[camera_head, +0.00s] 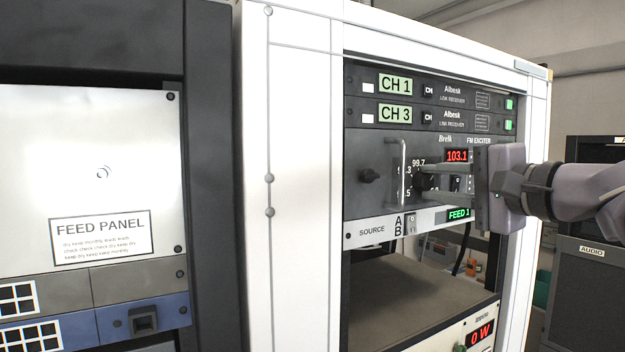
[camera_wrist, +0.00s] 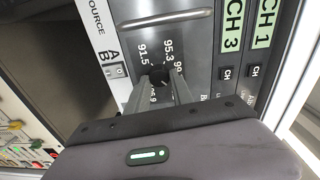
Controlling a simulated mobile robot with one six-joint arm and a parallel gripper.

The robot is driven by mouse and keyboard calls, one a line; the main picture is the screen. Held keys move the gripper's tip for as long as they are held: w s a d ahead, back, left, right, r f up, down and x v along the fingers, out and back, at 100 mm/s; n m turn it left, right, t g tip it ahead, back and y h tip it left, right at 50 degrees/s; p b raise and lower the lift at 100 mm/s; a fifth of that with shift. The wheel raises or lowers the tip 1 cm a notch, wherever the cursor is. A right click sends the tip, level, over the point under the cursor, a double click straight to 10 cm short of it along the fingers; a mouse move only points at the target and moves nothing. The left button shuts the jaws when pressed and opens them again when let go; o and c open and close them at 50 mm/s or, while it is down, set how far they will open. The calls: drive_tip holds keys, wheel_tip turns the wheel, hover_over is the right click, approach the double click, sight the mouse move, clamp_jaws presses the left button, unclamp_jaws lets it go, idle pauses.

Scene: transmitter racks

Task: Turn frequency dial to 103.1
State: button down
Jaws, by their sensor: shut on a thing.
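The frequency dial is a small black knob (camera_wrist: 158,76) on the FM exciter panel (camera_head: 368,206), ringed by printed numbers such as 91.5, 95.3 and 99.7. My gripper (camera_wrist: 158,90) is shut on this dial, with one finger on each side of it. In the head view my gripper (camera_head: 428,182) reaches in from the right and its fingers partly cover the dial and its numbers. The red display (camera_head: 457,156) above my fingers reads 103.1.
A metal handle (camera_head: 402,172) stands out just left of the dial. An A/B source switch (camera_head: 411,224) and a green FEED 1 display (camera_head: 458,214) are below. Link receivers CH 1 (camera_head: 395,85) and CH 3 (camera_head: 395,114) sit above. A white rack post (camera_head: 300,180) stands left.

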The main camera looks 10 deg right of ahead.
drive_tip(key=shift+m, duration=1)
drive_tip(key=c, duration=1.1)
unclamp_jaws()
drive_tip(key=b+v, duration=0.3)
drive_tip(key=v, duration=1.4)
drive_tip(key=shift+s+d+b, duration=0.15)
drive_tip(key=shift+d+b, duration=0.1)
drive_tip(key=shift+b, duration=0.05)
